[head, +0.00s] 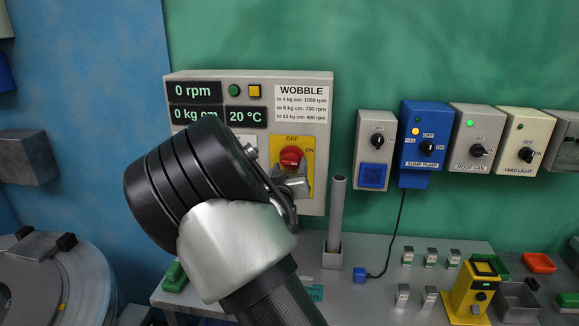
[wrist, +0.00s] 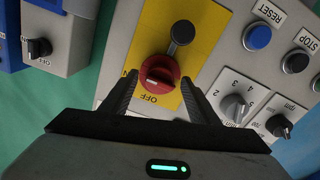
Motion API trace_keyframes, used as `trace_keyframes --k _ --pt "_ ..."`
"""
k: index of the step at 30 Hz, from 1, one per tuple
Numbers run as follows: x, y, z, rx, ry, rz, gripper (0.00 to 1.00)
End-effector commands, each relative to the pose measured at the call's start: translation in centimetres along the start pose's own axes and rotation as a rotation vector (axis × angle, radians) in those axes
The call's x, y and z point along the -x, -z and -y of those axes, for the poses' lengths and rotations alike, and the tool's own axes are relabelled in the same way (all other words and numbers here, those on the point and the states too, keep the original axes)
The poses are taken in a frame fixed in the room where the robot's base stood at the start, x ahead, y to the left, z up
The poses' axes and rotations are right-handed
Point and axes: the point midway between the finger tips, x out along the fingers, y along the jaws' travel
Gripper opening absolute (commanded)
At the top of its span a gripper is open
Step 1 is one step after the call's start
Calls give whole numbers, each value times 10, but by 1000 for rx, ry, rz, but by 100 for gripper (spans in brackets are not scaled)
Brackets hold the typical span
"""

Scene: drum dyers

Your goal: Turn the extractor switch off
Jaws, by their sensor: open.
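A red rotary switch (head: 291,157) sits on a yellow plate (head: 307,148) on a grey control panel, with OFF printed above it. No label naming it the extractor switch is readable. The wrist view shows the red knob (wrist: 160,74) upside down, with OFF below it and ON partly hidden at left. Its exact pointing direction is hard to tell. My gripper (head: 294,186) is at the plate's lower part. In the wrist view my gripper (wrist: 160,82) is open, with one finger on each side of the red knob; contact cannot be told.
A black lever (wrist: 182,34) stands on the same plate. A grey switch box (head: 377,150), blue sump pump box (head: 424,165), roof fan box (head: 479,158) and yard light box (head: 524,160) hang at right. An upright grey tube (head: 337,210) stands below.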

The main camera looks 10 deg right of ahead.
Motion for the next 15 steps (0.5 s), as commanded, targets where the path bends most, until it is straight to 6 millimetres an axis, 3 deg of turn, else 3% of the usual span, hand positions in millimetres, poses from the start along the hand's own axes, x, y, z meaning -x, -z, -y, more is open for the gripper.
trace_keyframes --k 11,15 --pt "-6 -1 0 0 1 1 55" --pt "-6 0 0 0 1 1 31"
